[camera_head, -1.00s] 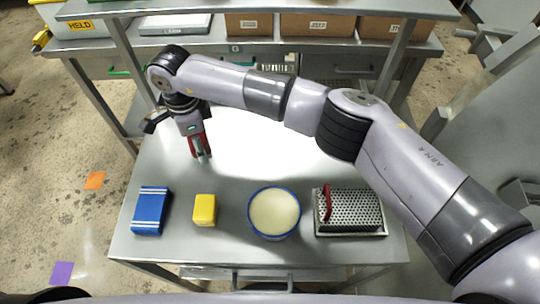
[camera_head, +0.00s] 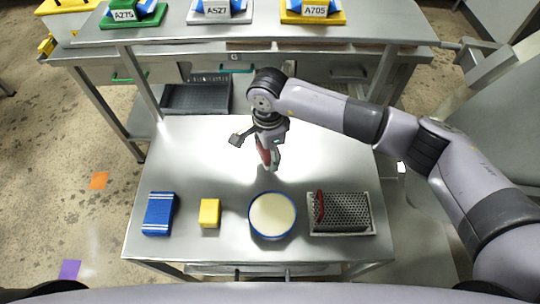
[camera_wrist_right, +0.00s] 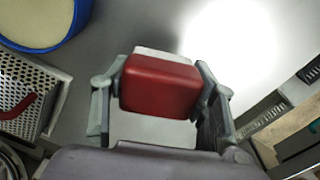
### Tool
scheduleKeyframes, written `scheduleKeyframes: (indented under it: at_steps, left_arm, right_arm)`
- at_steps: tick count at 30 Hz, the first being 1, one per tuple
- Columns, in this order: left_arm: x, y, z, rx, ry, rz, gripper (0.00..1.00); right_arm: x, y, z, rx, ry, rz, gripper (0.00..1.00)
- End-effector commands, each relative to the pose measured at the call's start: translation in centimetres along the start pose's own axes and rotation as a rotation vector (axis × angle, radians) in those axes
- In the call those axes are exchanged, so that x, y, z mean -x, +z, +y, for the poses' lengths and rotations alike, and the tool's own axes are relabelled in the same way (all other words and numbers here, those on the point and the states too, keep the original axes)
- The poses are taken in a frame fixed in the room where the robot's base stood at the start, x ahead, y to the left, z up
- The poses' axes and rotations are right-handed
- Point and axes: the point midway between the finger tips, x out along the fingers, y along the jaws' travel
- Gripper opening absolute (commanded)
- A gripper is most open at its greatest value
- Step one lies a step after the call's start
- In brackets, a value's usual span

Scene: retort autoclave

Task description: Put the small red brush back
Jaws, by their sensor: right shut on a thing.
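My right gripper (camera_head: 268,152) is above the middle of the steel table, fingers pointing down. It is shut on the small red brush (camera_wrist_right: 160,85), whose red body lies between the two fingers in the right wrist view. In the head view the brush shows only as a narrow red strip. The perforated metal tray (camera_head: 350,228), with a red handle or strip at its left end, sits at the table's front right. My left gripper is not in view.
Along the table's front stand a blue block (camera_head: 158,214), a yellow block (camera_head: 209,212) and a blue-rimmed round tub (camera_head: 272,236) of cream-coloured stuff. A raised shelf (camera_head: 250,33) behind holds labelled green, white and yellow trays. The middle of the table is clear.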

Motion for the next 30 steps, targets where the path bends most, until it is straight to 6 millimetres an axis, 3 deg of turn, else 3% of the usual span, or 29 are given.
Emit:
scheduleKeyframes:
  at_steps: [8,19,20,30]
  left_arm:
    - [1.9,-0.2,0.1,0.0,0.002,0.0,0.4]
    - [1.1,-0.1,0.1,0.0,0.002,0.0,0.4]
    - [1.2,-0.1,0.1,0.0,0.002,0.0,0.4]
    - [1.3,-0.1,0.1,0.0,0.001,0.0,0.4]
  right_arm:
    - [-3.2,-0.3,0.2,-0.003,0.003,0.0,0.28]
    - [-3.9,-0.4,0.1,-0.001,0.0,0.0,0.28]
    - [-3.8,-0.4,0.1,-0.001,0.0,0.0,0.55]
    - [-3.8,-0.4,0.1,-0.002,0.0,0.0,0.74]
